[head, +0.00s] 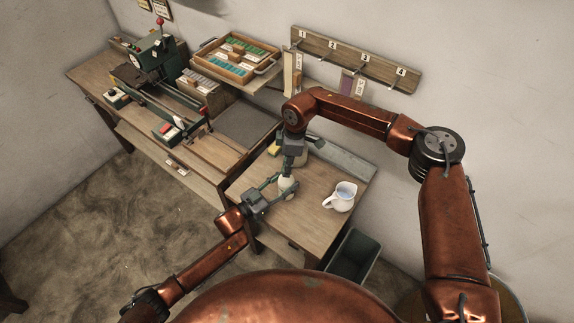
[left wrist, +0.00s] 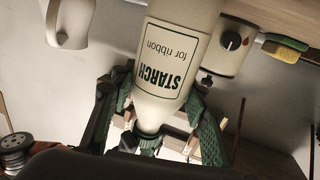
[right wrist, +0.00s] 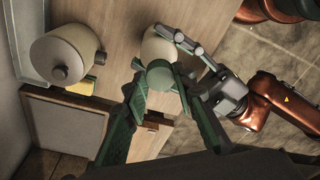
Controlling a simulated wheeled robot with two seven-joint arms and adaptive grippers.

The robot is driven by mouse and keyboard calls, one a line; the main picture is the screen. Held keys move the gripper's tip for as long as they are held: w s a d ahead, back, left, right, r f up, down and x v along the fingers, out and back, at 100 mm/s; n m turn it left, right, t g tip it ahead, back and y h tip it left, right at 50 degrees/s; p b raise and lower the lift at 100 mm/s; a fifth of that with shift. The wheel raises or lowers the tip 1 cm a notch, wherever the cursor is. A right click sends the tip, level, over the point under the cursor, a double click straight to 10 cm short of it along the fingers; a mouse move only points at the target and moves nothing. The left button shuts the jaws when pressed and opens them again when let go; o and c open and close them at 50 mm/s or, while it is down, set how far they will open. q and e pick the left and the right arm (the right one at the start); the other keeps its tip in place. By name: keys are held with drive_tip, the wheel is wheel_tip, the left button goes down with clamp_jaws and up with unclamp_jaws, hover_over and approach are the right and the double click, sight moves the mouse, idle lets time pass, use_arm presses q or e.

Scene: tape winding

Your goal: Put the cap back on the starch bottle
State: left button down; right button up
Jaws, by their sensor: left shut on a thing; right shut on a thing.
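The white starch bottle (head: 287,187) stands on the small table; its label reads "STARCH for ribbon" in the left wrist view (left wrist: 170,75), where it appears upside down. My left gripper (head: 272,195) is shut on the bottle, its green fingers on either side of it. My right gripper (right wrist: 160,90) is above the bottle, shut on the green cap (right wrist: 160,74). In the right wrist view the cap overlaps the bottle's pale body (right wrist: 158,48). In the left wrist view green shows at the neck's end (left wrist: 149,142); I cannot tell whether the cap is seated.
A white jug (head: 342,197) stands right of the bottle. A pale pot with a dial (left wrist: 222,45) and a yellow-green sponge (left wrist: 287,45) are nearby. A dark bin (head: 353,256) is below the table. A numbered hook board (head: 350,60) hangs on the wall.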

drive_tip(key=m, duration=0.5)
drive_tip(key=shift+t, duration=0.3)
drive_tip(key=o, duration=0.7)
drive_tip(key=shift+c, duration=0.2)
drive_tip(key=shift+r, duration=0.1)
drive_tip(key=shift+r, duration=2.15)
